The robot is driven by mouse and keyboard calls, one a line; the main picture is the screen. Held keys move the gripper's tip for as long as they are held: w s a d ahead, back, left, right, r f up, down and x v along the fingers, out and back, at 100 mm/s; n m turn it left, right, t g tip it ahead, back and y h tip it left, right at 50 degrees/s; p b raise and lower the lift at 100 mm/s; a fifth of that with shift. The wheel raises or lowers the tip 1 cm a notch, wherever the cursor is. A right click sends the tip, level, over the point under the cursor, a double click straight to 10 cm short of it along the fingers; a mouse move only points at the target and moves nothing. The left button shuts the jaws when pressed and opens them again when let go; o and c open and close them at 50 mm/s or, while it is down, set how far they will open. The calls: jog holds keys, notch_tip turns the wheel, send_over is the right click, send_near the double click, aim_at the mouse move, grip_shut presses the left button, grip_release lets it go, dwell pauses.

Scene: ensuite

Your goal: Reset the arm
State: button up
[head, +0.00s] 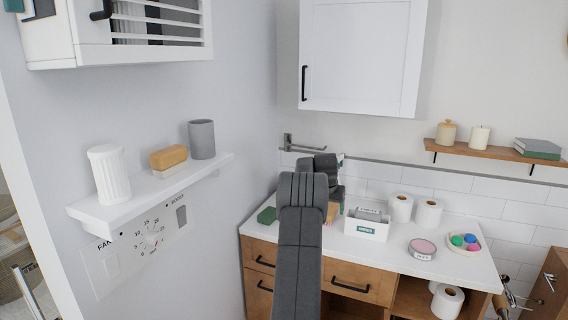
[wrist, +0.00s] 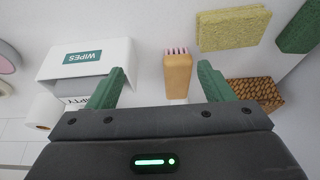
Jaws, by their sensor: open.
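My arm (head: 300,235) reaches from the bottom of the head view up over the counter. My gripper (wrist: 162,75) shows in the wrist view with its two green fingers spread apart and nothing held. A tan brush with pink bristles (wrist: 178,76) lies in the gap seen between the fingers, apart from both. In the head view the gripper is mostly hidden behind my arm's dark links.
The white counter (head: 455,264) holds a white wipes box (head: 367,226), paper rolls (head: 428,213), a pink-topped tin (head: 422,248) and a bowl of coloured balls (head: 466,244). A yellow sponge (wrist: 232,29) lies near the brush. A wall shelf (head: 150,190) is at left; a cabinet (head: 360,55) hangs above.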

jog(key=shift+n, duration=0.4)
jog(key=shift+s+a+f, duration=0.2)
jog(key=shift+s+f, duration=0.25)
jog(key=shift+s, duration=0.2)
jog(key=shift+s+a+f, duration=0.25)
jog(key=shift+s+f, duration=0.25)
jog(key=shift+s, duration=0.15)
jog(key=shift+s+a+f, duration=0.2)
jog(key=shift+s+f, duration=0.25)
jog(key=shift+s, duration=0.2)
